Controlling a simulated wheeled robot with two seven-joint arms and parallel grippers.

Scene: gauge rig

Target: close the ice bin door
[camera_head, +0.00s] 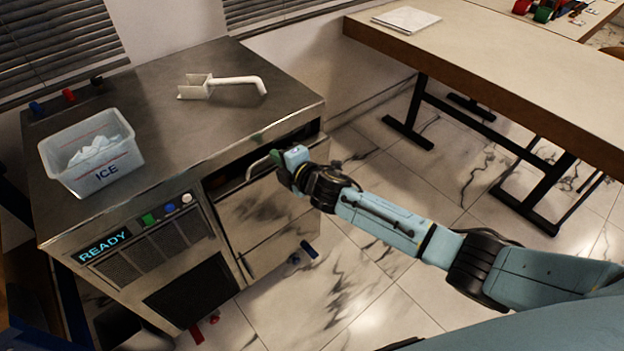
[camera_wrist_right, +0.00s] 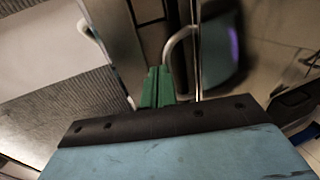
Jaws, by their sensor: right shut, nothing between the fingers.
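The ice bin door (camera_head: 265,208) is the steel front panel on the right of the ice machine (camera_head: 190,130). A dark gap shows along its top edge, below the machine's top, so it looks ajar; how far is hard to tell. Its curved pale handle (camera_head: 256,166) is at the upper part of the door. My right gripper (camera_head: 275,158) is shut and empty, with its green fingers close beside the handle. In the right wrist view the shut green fingers (camera_wrist_right: 158,88) are just left of the handle (camera_wrist_right: 168,50); contact is unclear. My left gripper is not in view.
A clear bin marked ICE (camera_head: 92,155) and a white scoop (camera_head: 222,86) are on the machine's top. A READY display (camera_head: 103,246) and coloured buttons are on its front. A wooden table (camera_head: 500,70) stands at right. The tiled floor between is mostly open.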

